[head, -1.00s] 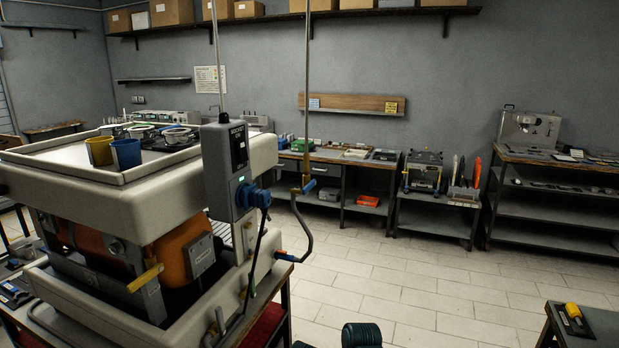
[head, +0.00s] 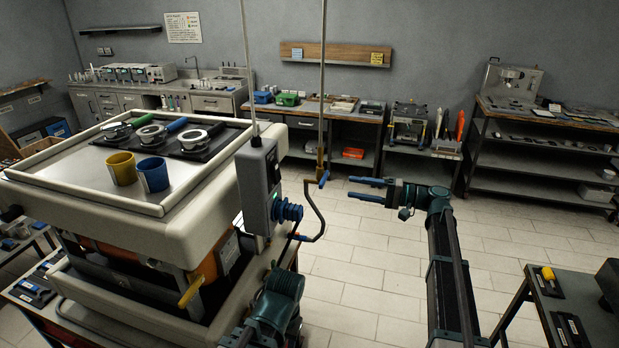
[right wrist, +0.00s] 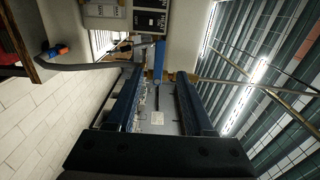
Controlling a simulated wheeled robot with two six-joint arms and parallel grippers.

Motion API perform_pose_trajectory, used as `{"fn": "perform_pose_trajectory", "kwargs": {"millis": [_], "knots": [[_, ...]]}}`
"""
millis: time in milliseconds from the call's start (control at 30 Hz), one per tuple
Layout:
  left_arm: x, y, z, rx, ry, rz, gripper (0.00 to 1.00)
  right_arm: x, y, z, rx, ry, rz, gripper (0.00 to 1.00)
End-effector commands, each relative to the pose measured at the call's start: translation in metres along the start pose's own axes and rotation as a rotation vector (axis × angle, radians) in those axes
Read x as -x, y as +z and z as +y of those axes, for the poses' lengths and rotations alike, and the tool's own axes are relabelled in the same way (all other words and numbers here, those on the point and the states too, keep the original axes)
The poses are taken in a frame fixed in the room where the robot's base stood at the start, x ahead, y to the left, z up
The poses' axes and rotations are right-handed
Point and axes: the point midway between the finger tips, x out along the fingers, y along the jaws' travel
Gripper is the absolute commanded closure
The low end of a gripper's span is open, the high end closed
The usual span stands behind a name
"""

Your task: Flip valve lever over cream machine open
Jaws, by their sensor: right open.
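The cream machine (head: 185,205) stands at the left, with a grey control box (head: 258,185) on its near right corner. A vertical pipe with a brass valve (head: 320,165) hangs just right of that box. In the right wrist view the blue lever (right wrist: 159,60) shows near the far end of the gap between the fingers.
A curved dark hose with a red and blue end (head: 302,238) sits below the valve. A yellow cup (head: 121,168) and a blue cup (head: 152,174) stand on the machine's top. Tiled floor lies free behind my right arm; a low table (head: 570,295) is at right.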

Motion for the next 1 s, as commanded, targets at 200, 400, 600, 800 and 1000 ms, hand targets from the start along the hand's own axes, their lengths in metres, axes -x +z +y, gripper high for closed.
{"fn": "perform_pose_trajectory", "kwargs": {"millis": [200, 400, 600, 800, 1000], "knots": [[0.0, 0.0, 0.0, 0.0, 0.0, 0.0, 0.5, -0.031, 0.001, 0.001, 0.0, 0.002, -0.004, 0.47], [0.0, 0.0, 0.0, 0.0, 0.0, 0.0, 0.5, -0.073, 0.001, 0.001, 0.0, 0.002, -0.005, 0.47], [0.0, 0.0, 0.0, 0.0, 0.0, 0.0, 0.5, -0.108, 0.001, 0.001, 0.0, 0.003, -0.004, 0.47], [0.0, 0.0, 0.0, 0.0, 0.0, 0.0, 0.5, -0.13, 0.001, 0.001, 0.0, 0.003, -0.003, 0.47], [0.0, 0.0, 0.0, 0.0, 0.0, 0.0, 0.5, -0.137, 0.001, 0.001, 0.0, 0.003, -0.002, 0.47]]}}
